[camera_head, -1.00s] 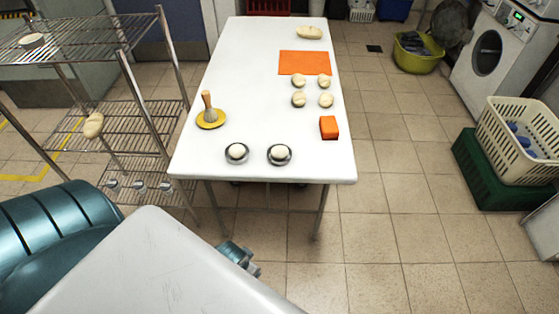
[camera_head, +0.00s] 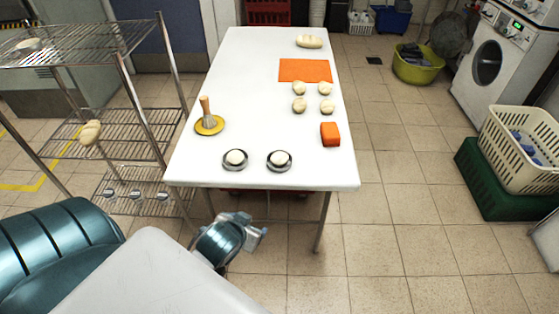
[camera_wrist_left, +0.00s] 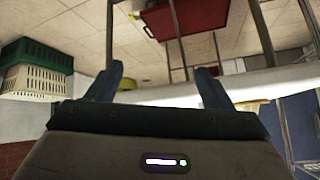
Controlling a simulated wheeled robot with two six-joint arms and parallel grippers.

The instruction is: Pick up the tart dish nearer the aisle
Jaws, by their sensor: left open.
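Two small round metal tart dishes stand side by side near the front edge of the white table (camera_head: 240,75), the left dish (camera_head: 236,167) and the right dish (camera_head: 279,168). My left gripper (camera_head: 259,232) is below and in front of the table's front edge, apart from both dishes. In the left wrist view its two fingers (camera_wrist_left: 160,82) are spread with nothing between them. The dishes cannot be made out in that view. My right gripper is not in view.
An orange block (camera_head: 330,134), several dough balls and an orange mat (camera_head: 304,70) lie farther back. A wire rack (camera_head: 125,120) stands left. Baskets and a washer stand right. Open tiled floor lies right of the table.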

